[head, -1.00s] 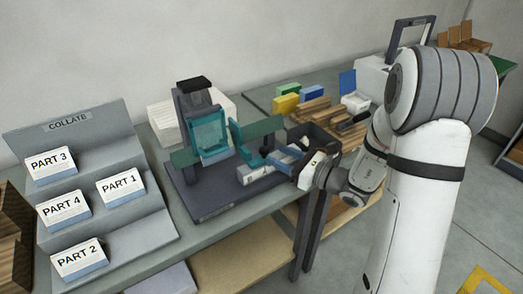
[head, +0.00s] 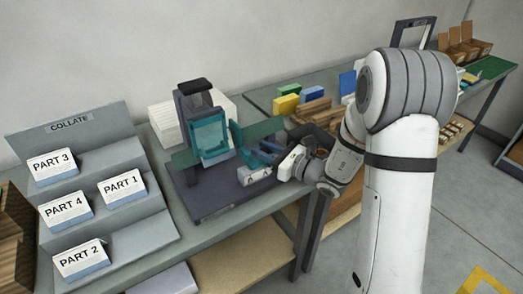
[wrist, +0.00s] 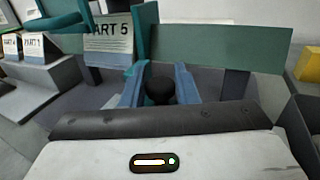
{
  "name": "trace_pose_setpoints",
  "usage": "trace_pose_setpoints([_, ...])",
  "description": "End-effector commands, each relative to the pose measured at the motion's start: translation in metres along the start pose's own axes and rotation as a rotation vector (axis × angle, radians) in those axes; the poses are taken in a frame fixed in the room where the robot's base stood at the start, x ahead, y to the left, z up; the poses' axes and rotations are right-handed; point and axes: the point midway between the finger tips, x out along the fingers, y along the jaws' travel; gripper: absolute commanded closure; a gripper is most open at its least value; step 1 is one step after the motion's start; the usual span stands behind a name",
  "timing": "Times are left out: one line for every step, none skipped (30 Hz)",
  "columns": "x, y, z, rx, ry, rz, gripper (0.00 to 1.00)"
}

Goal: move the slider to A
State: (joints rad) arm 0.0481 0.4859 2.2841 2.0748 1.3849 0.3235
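The bench device has a dark base (head: 205,203), an upright teal panel (head: 210,138) and a teal crossbar (head: 262,130). My gripper (head: 262,155) is low over the right part of this base. In the wrist view its two blue fingers (wrist: 159,78) stand either side of a round black knob (wrist: 159,91), perhaps the slider's handle. The knob nearly fills the gap; whether the fingers press on it is unclear. The slider's track is hidden.
A PART 5 card (wrist: 108,38) stands left of the fingers, near the teal crossbar. A grey COLLATE rack (head: 110,205) with several part cards is at left. Coloured boxes (head: 299,99) and wooden pieces are behind my arm. Bare wall lies behind.

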Motion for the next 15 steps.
trace_pose_setpoints([-0.0001,0.0,0.0,0.0,0.0,0.0,0.79])
trace_pose_setpoints([-0.0002,0.0,0.0,0.0,0.0,0.0,0.82])
trace_pose_setpoints([-0.0002,0.0,0.0,0.0,0.0,0.0,0.85])
trace_pose_setpoints([-0.0003,0.0,0.0,0.0,0.0,0.0,0.88])
trace_pose_setpoints([-0.0003,0.0,0.0,0.0,0.0,0.0,0.9])
trace_pose_setpoints([-0.0003,-0.0001,0.0,0.0,0.0,0.0,0.93])
trace_pose_setpoints([-0.0004,-0.0001,-0.0001,0.0,0.0,0.0,0.96])
trace_pose_setpoints([-0.0004,-0.0001,-0.0001,0.0,0.0,0.0,0.98])
trace_pose_setpoints([-0.0004,-0.0002,-0.0001,0.0,0.0,-0.001,1.0])
trace_pose_setpoints([-0.0004,-0.0002,-0.0001,0.0,0.0,-0.001,1.0])
trace_pose_setpoints([-0.0005,-0.0002,-0.0001,0.0,0.0,-0.001,1.0])
trace_pose_setpoints([-0.0005,-0.0002,-0.0001,0.0,0.0,-0.001,1.0])
trace_pose_setpoints([-0.0005,-0.0003,-0.0001,0.0,0.0,-0.001,1.0])
trace_pose_setpoints([-0.0005,-0.0003,-0.0001,0.0,0.0,-0.001,1.0])
trace_pose_setpoints([-0.0005,-0.0002,-0.0001,0.0,0.0,-0.001,1.0])
